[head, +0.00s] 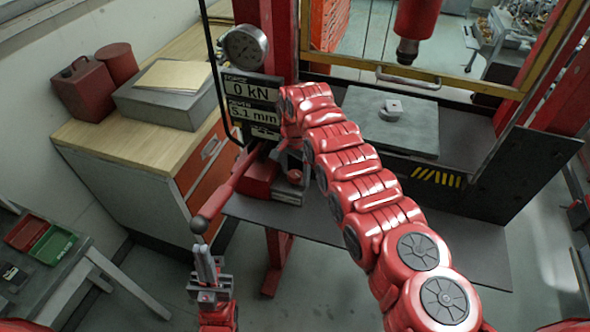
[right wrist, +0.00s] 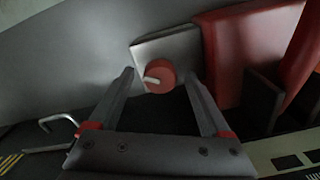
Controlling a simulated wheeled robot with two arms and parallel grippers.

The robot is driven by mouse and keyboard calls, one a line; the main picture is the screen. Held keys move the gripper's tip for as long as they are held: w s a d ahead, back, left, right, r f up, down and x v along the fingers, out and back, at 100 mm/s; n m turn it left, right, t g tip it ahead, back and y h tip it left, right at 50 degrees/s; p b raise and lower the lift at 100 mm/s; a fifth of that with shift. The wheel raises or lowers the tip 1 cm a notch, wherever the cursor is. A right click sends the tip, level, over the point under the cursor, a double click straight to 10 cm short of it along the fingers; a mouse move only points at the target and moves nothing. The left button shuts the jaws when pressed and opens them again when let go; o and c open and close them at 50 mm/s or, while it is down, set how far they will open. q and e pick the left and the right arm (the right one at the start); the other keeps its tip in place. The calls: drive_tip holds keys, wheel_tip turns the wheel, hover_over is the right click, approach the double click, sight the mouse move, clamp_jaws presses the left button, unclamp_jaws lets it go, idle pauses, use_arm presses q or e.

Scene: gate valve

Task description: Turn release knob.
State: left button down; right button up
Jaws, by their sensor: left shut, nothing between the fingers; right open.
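The release knob is a small round red knob (right wrist: 163,84) with a white pointer bar, on a light grey block (right wrist: 178,48). In the right wrist view it shows between the fingertips of my open right gripper (right wrist: 158,75); I cannot tell whether they touch it. In the head view the red knob (head: 295,176) sits on the pump unit below the readout panel, and my right gripper (head: 283,158) is beside it, partly hidden by my right arm. My left gripper (head: 206,262) is shut and empty, pointing up near the pump lever's grip.
The red pump lever (head: 220,192) slants out from the pump. A gauge (head: 244,46) and readout panel (head: 252,98) stand above. The press bed (head: 388,125) lies right. A workbench (head: 130,138) stands left, with a small table (head: 60,262) in front.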

clamp_jaws()
drive_tip(key=shift+f+n+b, duration=0.2)
drive_tip(key=shift+n+b, duration=0.3)
drive_tip(key=shift+b, duration=0.3)
drive_tip(key=n+b, duration=0.3)
drive_tip(key=b, duration=0.2)
drive_tip(key=shift+r+n+b, duration=0.2)
drive_tip(key=shift+n+b, duration=0.9)
drive_tip(key=shift+b, duration=0.2)
unclamp_jaws()
drive_tip(key=shift+r, duration=0.15)
